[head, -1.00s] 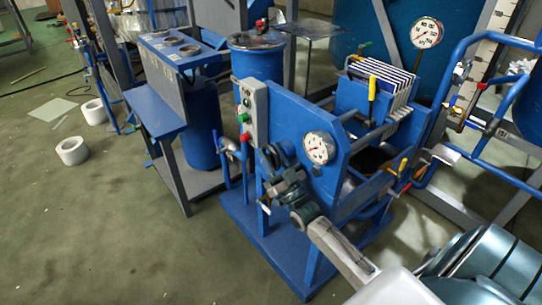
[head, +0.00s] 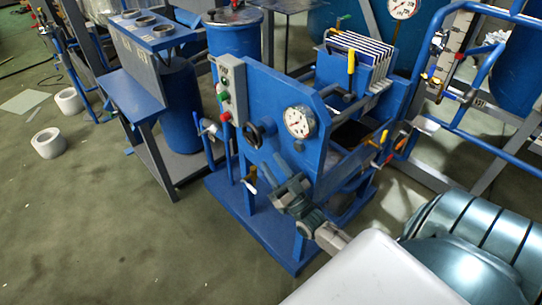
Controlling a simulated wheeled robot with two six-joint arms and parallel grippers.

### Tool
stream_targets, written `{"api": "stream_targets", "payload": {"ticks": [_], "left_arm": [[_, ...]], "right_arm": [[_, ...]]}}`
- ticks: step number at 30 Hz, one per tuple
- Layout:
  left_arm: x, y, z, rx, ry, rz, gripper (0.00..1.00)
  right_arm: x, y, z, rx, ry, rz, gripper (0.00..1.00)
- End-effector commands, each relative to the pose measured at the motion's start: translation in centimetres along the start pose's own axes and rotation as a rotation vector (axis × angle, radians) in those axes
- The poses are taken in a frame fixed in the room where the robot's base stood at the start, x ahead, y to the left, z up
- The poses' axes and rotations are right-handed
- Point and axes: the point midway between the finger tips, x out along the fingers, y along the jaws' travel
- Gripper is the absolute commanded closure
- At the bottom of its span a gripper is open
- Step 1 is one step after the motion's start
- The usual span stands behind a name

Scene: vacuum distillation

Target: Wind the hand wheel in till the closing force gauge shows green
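The hand wheel (head: 254,134) is a small dark wheel on the front plate of the blue press frame (head: 268,90). The closing force gauge (head: 299,122) is a round white dial to its right on the same plate. It has reddish marks; its needle reading is too small to tell. My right gripper (head: 272,174) is below and a little right of the wheel, apart from it in the picture. Its fingers are small and dark, and whether they are open is unclear. No object shows in it. My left gripper is not in view.
A grey button box (head: 232,88) is left of the wheel. A yellow-handled valve (head: 249,180) is close left of my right gripper. White filter plates (head: 362,60) stand behind the front plate. A blue bench (head: 135,97) stands left. Open floor lies at front left.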

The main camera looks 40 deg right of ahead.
Motion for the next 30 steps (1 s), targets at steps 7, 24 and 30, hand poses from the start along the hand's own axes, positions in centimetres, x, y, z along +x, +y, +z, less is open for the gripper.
{"api": "stream_targets", "payload": {"ticks": [7,24,30], "left_arm": [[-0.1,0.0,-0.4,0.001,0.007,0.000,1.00],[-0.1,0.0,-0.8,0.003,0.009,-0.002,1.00],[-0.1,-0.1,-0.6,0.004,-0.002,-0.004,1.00]], "right_arm": [[0.0,0.0,0.0,0.000,0.000,0.000,0.65],[0.7,-2.9,-0.1,0.073,-0.267,-0.228,0.65],[0.4,-3.1,-0.8,0.057,-0.584,-0.251,0.65]]}}
